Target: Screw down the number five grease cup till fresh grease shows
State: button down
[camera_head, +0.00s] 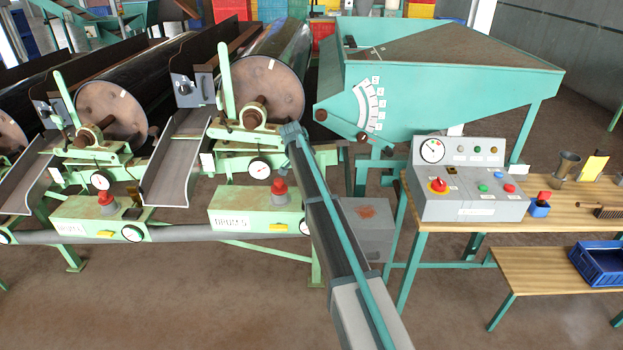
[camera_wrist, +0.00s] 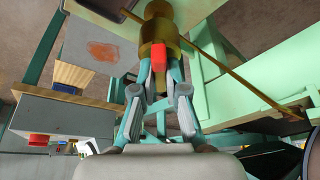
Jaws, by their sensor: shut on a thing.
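My gripper (camera_wrist: 158,82) is shut on a small red piece at the near face of a brass-coloured stepped cylinder (camera_wrist: 159,31) in the wrist view. The cylinder looks like the grease cup; a thin brass rod runs off from it to the lower right. No grease can be made out on it. In the head view my arm reaches to the right side of the green bearing stand (camera_head: 245,133) of the drum (camera_head: 262,88), above a box labelled like "DRUM 5" (camera_head: 258,222). My fingers and the cup are hidden there behind my arm.
The teal hopper (camera_head: 450,95) with its scale is right of my arm. A control box (camera_head: 470,178) stands on the wooden bench (camera_head: 412,192). A tall green lever (camera_head: 226,80) rises left of the bearing. A red-capped fitting (camera_head: 279,188) stands below it. Open floor lies in front.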

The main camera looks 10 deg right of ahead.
jog(key=shift+m+g+b, duration=0.4)
jog(key=shift+m, duration=0.6)
jog(key=c, duration=1.2)
grip_release()
jog(key=shift+r, duration=0.1)
jog(key=v, duration=1.2)
jog(key=shift+a, duration=0.15)
jog(key=shift+w, duration=0.1)
